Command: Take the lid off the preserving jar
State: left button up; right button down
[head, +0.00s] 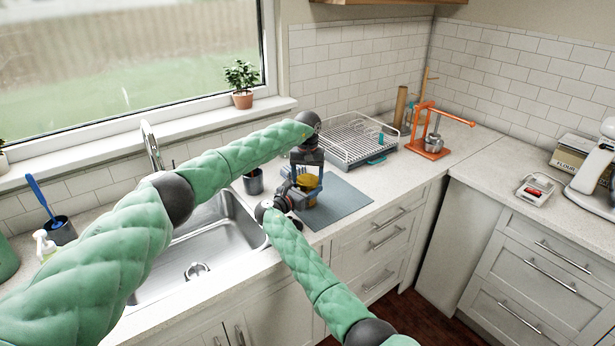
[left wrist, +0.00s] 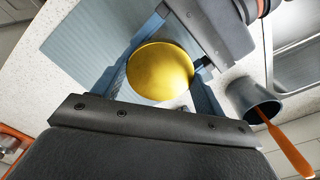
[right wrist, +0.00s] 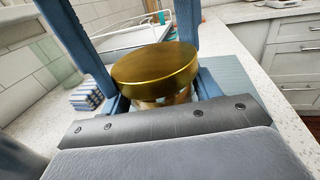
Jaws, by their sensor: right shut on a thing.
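The preserving jar (right wrist: 168,98) stands upright on the counter mat, mostly hidden below its round gold lid. The lid (right wrist: 155,68) sits on the jar's top; it also shows in the head view (head: 307,181) and from above in the left wrist view (left wrist: 160,71). My right gripper (right wrist: 160,100) is shut on the jar's body, low under the lid. My left gripper (left wrist: 160,85) points down from above, its blue fingers on either side of the lid. It looks open, with a small gap at one side. In the head view my arms partly hide the jar.
The blue-grey mat (head: 345,205) lies beside the sink (head: 225,235). A dark cup (head: 253,182) stands behind; an orange-handled tool is in it in the left wrist view. A wire dish rack (head: 350,140) and orange press (head: 430,145) stand farther back. A striped cloth stack (right wrist: 87,97) is near the jar.

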pick_arm(q)
jog(key=c, duration=0.4)
